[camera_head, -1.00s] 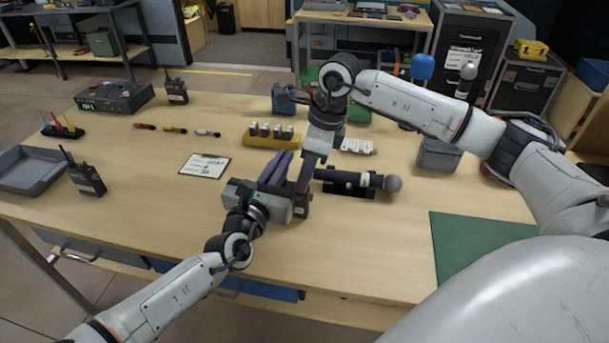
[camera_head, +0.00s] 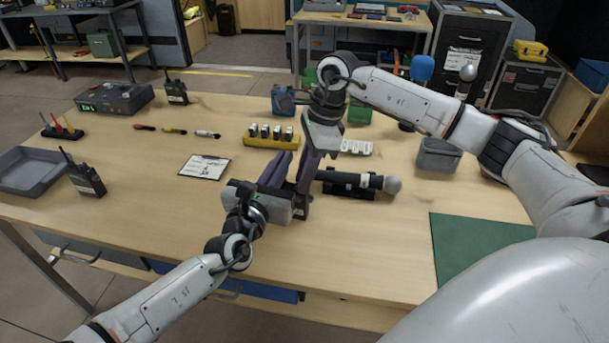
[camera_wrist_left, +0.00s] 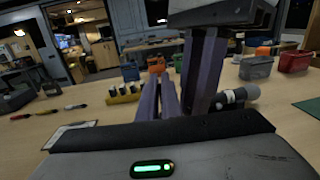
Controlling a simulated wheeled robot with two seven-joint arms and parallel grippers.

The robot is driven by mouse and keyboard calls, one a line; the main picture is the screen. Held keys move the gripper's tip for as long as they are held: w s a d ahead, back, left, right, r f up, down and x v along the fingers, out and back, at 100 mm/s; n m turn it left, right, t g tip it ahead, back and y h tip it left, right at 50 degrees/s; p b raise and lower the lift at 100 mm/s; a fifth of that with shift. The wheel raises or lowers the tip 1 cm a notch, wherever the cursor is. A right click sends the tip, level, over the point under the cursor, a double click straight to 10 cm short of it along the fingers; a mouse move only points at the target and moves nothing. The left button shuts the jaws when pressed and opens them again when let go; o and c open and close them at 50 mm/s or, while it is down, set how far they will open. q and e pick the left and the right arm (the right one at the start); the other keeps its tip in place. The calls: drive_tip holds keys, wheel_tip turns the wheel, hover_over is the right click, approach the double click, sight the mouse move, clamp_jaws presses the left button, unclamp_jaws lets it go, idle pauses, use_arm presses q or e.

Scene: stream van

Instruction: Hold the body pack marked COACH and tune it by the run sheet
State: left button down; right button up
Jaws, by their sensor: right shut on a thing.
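My right gripper (camera_head: 303,188) reaches down from the upper right, its purple fingers shut on a small dark pack (camera_head: 302,208) with a pale label, low over the table. I cannot read COACH on it. My left gripper (camera_head: 286,155) comes from the lower left, its two purple fingers pointing away across the table, a narrow gap between them and nothing in it. In the left wrist view, these fingers (camera_wrist_left: 160,80) stand left of the right gripper's fingers, and the pack is hidden. A clipboard with a printed sheet (camera_head: 205,166) lies to the left; its text is unreadable.
A yellow rack (camera_head: 270,141) with several small units stands behind my left fingers. A handheld microphone (camera_head: 372,181) rests in a black cradle to the right. A black box with a green display (camera_head: 113,98) is far left. The green mat (camera_head: 480,245) is bare.

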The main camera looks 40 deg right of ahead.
drive_tip(key=o, duration=0.6)
drive_tip(key=shift+o, duration=0.2)
drive_tip(key=shift+w+a+v, duration=0.1)
drive_tip(key=shift+a+v, duration=0.1)
drive_tip(key=shift+v, duration=0.75)
drive_tip(key=shift+w+a+v, duration=0.15)
drive_tip(key=shift+a+v, duration=0.05)
drive_tip(key=shift+v, duration=0.8)
drive_tip(key=shift+w+a+v, duration=0.1)
drive_tip(key=shift+a+v, duration=0.1)
drive_tip(key=shift+v, duration=0.75)
drive_tip(key=shift+r, duration=0.2)
use_arm(q)
drive_tip(key=c, duration=1.9)
unclamp_jaws()
drive_tip(key=shift+s+d, duration=0.1)
